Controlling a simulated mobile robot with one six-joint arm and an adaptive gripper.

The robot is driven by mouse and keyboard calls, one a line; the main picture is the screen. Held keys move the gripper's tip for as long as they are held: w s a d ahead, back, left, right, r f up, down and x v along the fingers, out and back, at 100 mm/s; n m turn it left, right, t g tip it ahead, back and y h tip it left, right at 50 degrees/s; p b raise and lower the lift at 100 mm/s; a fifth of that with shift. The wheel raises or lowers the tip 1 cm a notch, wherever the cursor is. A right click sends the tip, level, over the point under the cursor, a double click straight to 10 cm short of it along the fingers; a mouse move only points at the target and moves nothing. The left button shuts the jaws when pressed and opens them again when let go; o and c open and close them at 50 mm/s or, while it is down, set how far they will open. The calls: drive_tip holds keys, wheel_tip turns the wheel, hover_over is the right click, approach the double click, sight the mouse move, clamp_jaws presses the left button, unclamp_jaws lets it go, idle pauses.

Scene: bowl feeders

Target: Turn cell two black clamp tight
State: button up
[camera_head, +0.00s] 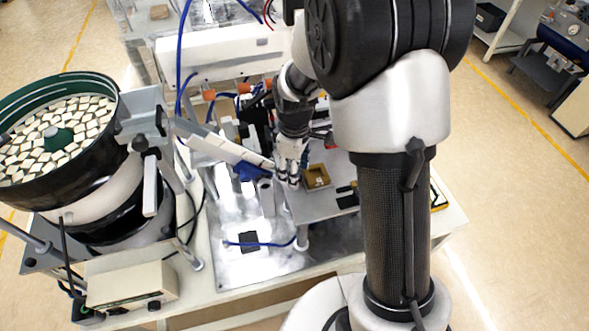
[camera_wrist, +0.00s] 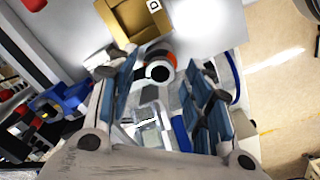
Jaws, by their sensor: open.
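My gripper (camera_head: 288,178) points down over the metal work plate, just left of a small brown box. In the wrist view its two blue-padded fingers stand apart (camera_wrist: 163,95), with a gap between them. A round part with a black centre, a pale ring and an orange edge (camera_wrist: 158,72) shows between the fingers, towards their upper end. I cannot tell whether this is the black clamp, or whether a finger touches it. In the head view my arm and gripper hide the spot beneath. Nothing is visibly held.
The brown box (camera_head: 317,177) stands close to the gripper and also shows in the wrist view (camera_wrist: 132,20). A blue part (camera_head: 250,171) sits to the left by the feeder rail (camera_head: 222,150). A bowl feeder (camera_head: 62,140) full of pale pieces stands at left. The front plate (camera_head: 262,262) is mostly clear.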

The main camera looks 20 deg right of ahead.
drive_tip(key=shift+f, duration=0.1)
drive_tip(key=shift+c, duration=0.3)
drive_tip(key=c, duration=1)
drive_tip(key=shift+m, duration=0.4)
drive_tip(key=m, duration=0.3)
drive_tip(key=shift+m, duration=2.5)
drive_tip(key=o, duration=1.1)
drive_tip(key=shift+c, duration=0.2)
